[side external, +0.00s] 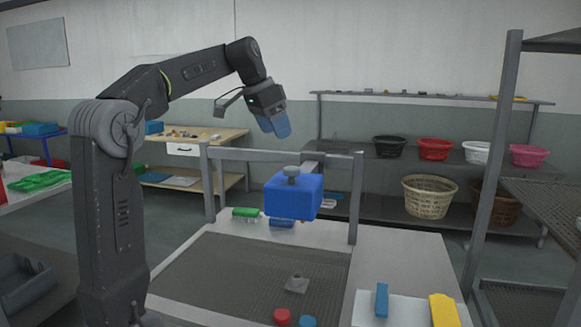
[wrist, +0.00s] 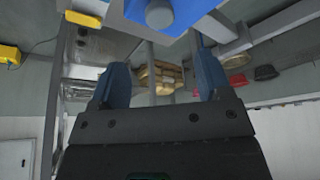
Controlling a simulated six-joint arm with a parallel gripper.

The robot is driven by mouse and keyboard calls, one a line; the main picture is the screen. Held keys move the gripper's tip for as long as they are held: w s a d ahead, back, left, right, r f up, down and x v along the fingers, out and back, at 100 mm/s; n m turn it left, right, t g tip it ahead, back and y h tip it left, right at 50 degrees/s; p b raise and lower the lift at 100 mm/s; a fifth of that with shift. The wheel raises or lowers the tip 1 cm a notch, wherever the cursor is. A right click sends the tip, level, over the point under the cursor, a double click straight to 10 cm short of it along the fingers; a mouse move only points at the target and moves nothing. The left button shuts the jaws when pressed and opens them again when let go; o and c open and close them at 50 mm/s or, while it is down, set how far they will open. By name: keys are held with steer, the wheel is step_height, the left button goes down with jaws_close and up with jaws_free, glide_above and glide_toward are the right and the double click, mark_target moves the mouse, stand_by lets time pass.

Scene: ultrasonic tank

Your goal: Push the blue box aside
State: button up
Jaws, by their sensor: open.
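The blue box (side external: 293,203) with a grey knob on top stands out in the middle of the side view, in front of a grey frame (side external: 260,154) over the table. I cannot tell what holds it up.
A sunken mesh area (side external: 225,275) lies in the table below the box. A green-capped bottle (side external: 246,213), a red cap (side external: 282,317), a small grey piece (side external: 297,284), a blue block (side external: 382,300) and a yellow item (side external: 444,310) lie around. A metal rack stands at right.

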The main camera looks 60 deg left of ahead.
mark_target(291, 168)
steer(key=x, duration=1.1)
steer(key=shift+w, duration=0.1)
steer(key=shift+c, duration=0.2)
steer(key=c, duration=1.2)
steer(key=s+a, duration=1.1)
steer(key=shift+c, duration=0.2)
steer(key=o, duration=1.3)
